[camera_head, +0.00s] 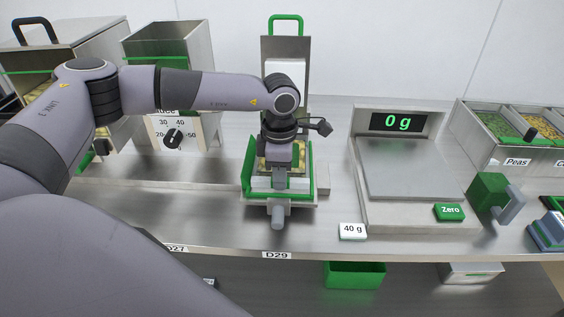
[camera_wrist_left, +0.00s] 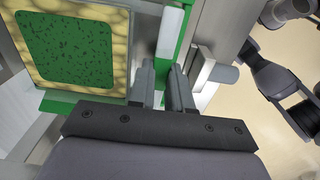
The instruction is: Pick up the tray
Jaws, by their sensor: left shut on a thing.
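The tray holds yellowish food with a green patch of peas on it. It sits inside the green frame (camera_head: 308,174) of the sealer, largely hidden by my arm in the head view. My left gripper (camera_head: 279,183) reaches down at the frame's front side. Its fingers (camera_wrist_left: 163,88) are shut with the green front edge between them. I cannot tell whether the tray's rim is pinched too. My right gripper is not in view.
A grey handle (camera_head: 278,217) sticks out in front of the frame. The scale (camera_head: 405,170) stands to the right, reading 0 g, with a 40 g label (camera_head: 352,231) nearby. A dispenser with a dial (camera_head: 173,139) stands at the left. A peas bin (camera_head: 495,135) is at far right.

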